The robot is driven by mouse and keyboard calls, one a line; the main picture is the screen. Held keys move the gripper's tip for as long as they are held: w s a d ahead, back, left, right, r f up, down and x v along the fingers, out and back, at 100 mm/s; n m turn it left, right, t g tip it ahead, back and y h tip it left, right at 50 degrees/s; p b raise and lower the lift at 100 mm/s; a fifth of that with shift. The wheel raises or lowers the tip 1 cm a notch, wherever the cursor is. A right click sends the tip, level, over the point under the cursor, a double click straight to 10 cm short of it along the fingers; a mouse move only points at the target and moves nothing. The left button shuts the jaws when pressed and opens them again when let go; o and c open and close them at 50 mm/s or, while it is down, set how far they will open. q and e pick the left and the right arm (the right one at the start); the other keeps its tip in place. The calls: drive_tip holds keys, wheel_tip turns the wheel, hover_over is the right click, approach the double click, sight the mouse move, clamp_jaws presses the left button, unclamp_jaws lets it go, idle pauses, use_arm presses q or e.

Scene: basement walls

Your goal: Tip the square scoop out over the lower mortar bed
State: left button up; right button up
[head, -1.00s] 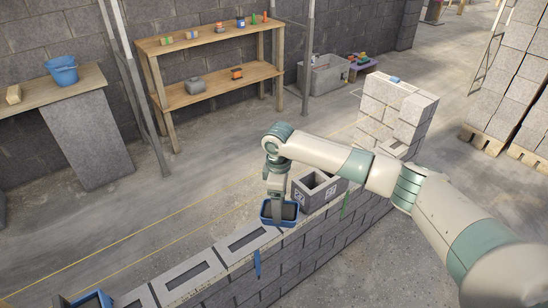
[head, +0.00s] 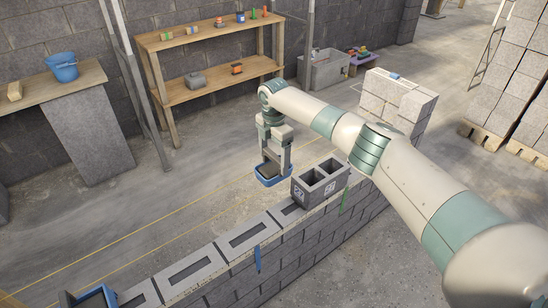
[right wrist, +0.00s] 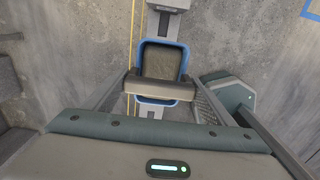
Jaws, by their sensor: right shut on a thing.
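My right gripper (head: 274,163) points down and is shut on the blue-rimmed square scoop (head: 271,179). The scoop looks about level, with a dark grey-brown inside; I cannot tell how full it is. It also shows in the right wrist view (right wrist: 160,62), in front of the gripper. In the head view the scoop appears just left of the grey hollow block, at the far side of the low wall. Dark rectangular beds with pale frames lie along the wall top, one at the middle (head: 248,236) and one partly behind the hollow block. My left gripper is out of view.
The two-celled hollow block (head: 320,184) stands on the low wall (head: 300,245), close to the scoop. A blue tub (head: 95,298) is at the lower left. Blue (head: 257,258) and green (head: 344,203) markers hang on the wall face. The floor behind the wall is clear.

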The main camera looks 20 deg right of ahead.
sight(281, 179)
idle(0.3)
drive_tip(key=shift+s+d+f+t+p, duration=0.15)
drive_tip(key=shift+s+f+t+p, duration=0.3)
drive_tip(key=shift+p, duration=0.65)
drive_tip(key=shift+s+d+f+t+y+p, duration=0.15)
drive_tip(key=shift+s+f+t+y+p, duration=0.2)
drive_tip(key=shift+f+t, duration=0.1)
drive_tip(key=shift+s+d+f+t, duration=0.15)
drive_tip(key=shift+s+f+t, duration=0.25)
drive_tip(key=shift+f+t, duration=0.2)
drive_tip(key=shift+s+d+f+t+y+b, duration=0.1)
drive_tip(key=shift+s+f+t+y+b, duration=0.3)
drive_tip(key=shift+f+t+b, duration=0.25)
drive_tip(key=shift+s+d+f+t+y+b, duration=0.25)
drive_tip(key=shift+s+f+t+b, duration=0.4)
drive_tip(key=shift+b, duration=0.45)
drive_tip(key=t+b, duration=0.1)
drive_tip(key=b, duration=0.1)
drive_tip(key=s+f+t+y+b, duration=0.1)
drive_tip(key=t, duration=0.1)
drive_tip(key=s+f+t+b, duration=0.1)
drive_tip(key=b, duration=0.1)
drive_tip(key=shift+d+t+y+b, duration=0.3)
drive_tip(key=shift+d, duration=0.1)
